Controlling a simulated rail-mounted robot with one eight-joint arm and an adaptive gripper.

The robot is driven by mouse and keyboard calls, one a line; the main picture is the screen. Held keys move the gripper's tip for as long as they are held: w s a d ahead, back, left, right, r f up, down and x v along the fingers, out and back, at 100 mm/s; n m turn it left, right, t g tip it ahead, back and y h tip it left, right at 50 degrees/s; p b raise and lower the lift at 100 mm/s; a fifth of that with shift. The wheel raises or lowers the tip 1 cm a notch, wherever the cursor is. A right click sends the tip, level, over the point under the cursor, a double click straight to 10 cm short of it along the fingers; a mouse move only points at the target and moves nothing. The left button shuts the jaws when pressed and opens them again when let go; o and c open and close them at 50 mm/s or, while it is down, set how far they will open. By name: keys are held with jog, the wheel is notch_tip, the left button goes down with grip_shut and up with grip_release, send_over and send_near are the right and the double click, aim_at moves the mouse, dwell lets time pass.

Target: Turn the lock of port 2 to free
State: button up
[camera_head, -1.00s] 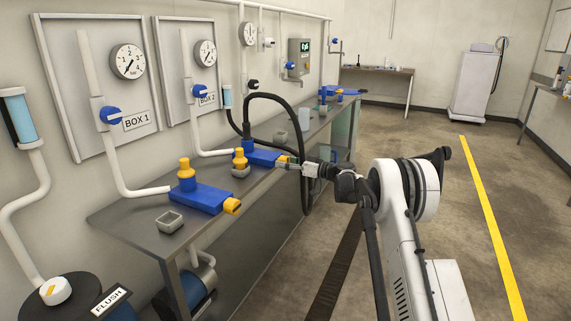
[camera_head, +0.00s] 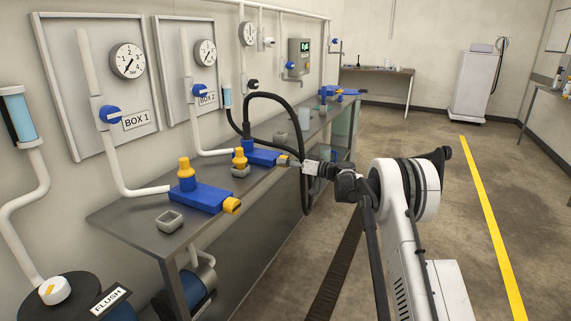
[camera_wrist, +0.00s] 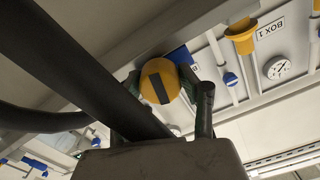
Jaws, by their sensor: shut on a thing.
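Port 2 (camera_head: 262,155) is the blue block on the bench below the BOX 2 panel, with a black hose running up from its top. Its lock (camera_wrist: 160,82) is a round yellow knob with a dark bar, near upright and slightly tilted in the wrist view. In the head view the lock sits on the block's aisle end, mostly hidden by my fingers. My gripper (camera_head: 290,163) is shut on the lock, with one finger on each side. The lock's marked positions cannot be read.
The port 1 block (camera_head: 203,197) with its yellow lock (camera_head: 232,206) lies nearer on the bench (camera_head: 130,222). A black hose (camera_head: 275,97) arches down beside my gripper. The aisle floor to the right is clear.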

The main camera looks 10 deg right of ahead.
jog(key=m, duration=0.7)
jog(key=shift+b, duration=0.3)
jog(key=m, duration=0.4)
jog(key=shift+m, duration=2.1)
jog(key=o, duration=1.1)
jog(key=shift+o, duration=0.3)
jog(key=v, duration=1.2)
